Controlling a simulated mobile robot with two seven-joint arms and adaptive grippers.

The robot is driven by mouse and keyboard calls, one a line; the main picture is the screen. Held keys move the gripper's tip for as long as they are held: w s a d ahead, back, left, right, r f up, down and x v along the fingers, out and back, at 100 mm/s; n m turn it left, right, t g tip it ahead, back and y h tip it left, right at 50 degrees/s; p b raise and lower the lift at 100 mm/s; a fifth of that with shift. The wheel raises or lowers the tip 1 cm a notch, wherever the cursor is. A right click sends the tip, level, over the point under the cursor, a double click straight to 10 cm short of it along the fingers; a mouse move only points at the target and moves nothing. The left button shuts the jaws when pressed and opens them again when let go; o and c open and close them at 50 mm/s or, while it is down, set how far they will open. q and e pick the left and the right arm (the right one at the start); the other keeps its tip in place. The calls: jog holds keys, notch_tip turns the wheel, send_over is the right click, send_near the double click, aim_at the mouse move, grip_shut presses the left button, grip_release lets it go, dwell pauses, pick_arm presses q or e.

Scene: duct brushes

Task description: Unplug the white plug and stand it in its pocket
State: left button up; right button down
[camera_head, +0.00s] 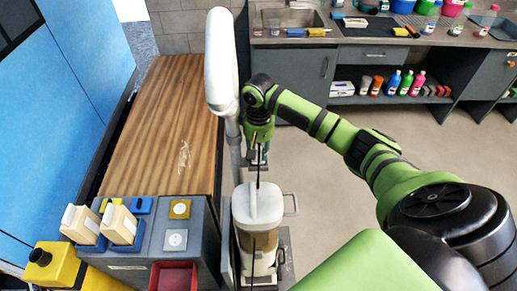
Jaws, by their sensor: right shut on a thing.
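My right gripper (260,148) hangs fingers-down above a pale canister (258,205), just right of a thick white pipe (220,65). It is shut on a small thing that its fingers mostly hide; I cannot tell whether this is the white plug. A thin dark line runs from below the fingers to the canister top. A grey block (210,215) at the lower left has blue pockets, a yellow square plate (180,209) and a white square plate (175,240) on its top. Two cream-and-white pieces (121,225) stand in blue pockets there. My left gripper is out of view.
A wooden bench top (160,120) is mostly clear behind the block. A red tray (173,276) and a yellow box (60,265) are at the front left. A counter with a sink (290,18) and bottles (405,82) stands at the back. Floor right of the canister is open.

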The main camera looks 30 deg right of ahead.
jog(key=c, duration=1)
grip_release()
jog(key=shift+o, duration=0.2)
notch_tip(320, 180, up, 13)
jog(key=shift+f+p, duration=0.2)
jog(key=shift+p, duration=0.25)
